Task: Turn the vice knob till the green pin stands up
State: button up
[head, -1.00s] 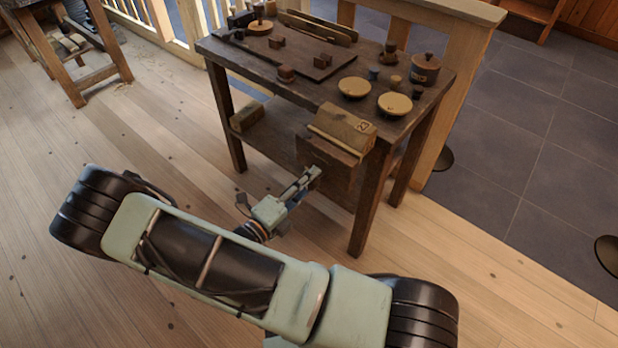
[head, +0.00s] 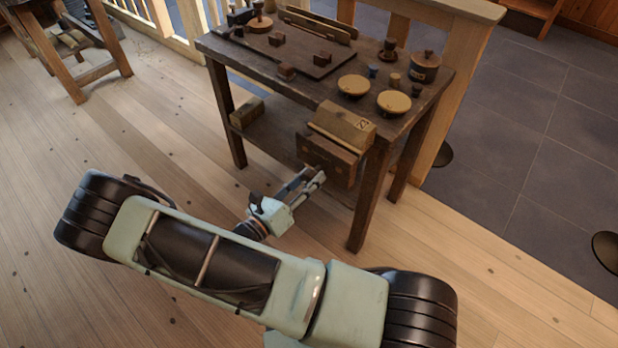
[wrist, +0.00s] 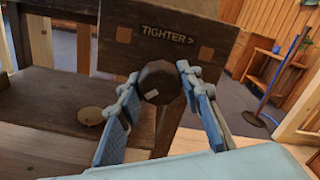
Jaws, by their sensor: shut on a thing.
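The vice (head: 338,166) is a dark wooden jaw at the front edge of the workbench. In the wrist view its dark face (wrist: 190,20) carries the words "TIGHTER >". The vice knob (wrist: 160,82) is dark, faceted and has a small pale mark. My gripper (wrist: 159,84) is shut on the knob, with one blue-padded finger on each side. In the head view my gripper (head: 316,178) reaches up to the vice from the lower left, and the knob is mostly hidden there. I cannot make out a green pin in either view.
A wooden block (head: 343,122) sits on top of the vice. The workbench (head: 245,55) holds two yellow dishes, a lidded pot (head: 424,67) and several small dark blocks. A bench leg (head: 365,205) stands right of my gripper. The floor on the left is open.

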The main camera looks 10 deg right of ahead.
jog(key=m, duration=0.4)
jog(key=shift+a+f+m, duration=0.1)
jog(key=shift+a+m, duration=0.05)
jog(key=shift+m, duration=0.15)
jog(key=m, duration=0.4)
jog(key=shift+m, duration=0.3)
jog(key=m, duration=0.3)
jog(key=shift+s+m, duration=0.1)
jog(key=shift+m, duration=0.2)
jog(key=m+b, duration=0.1)
jog(key=m, duration=0.3)
jog(key=shift+m, duration=0.3)
jog(key=m, duration=0.9)
jog(key=shift+f, duration=0.1)
jog(key=m, duration=0.4)
jog(key=shift+b, duration=0.4)
jog(key=shift+m, duration=2.2)
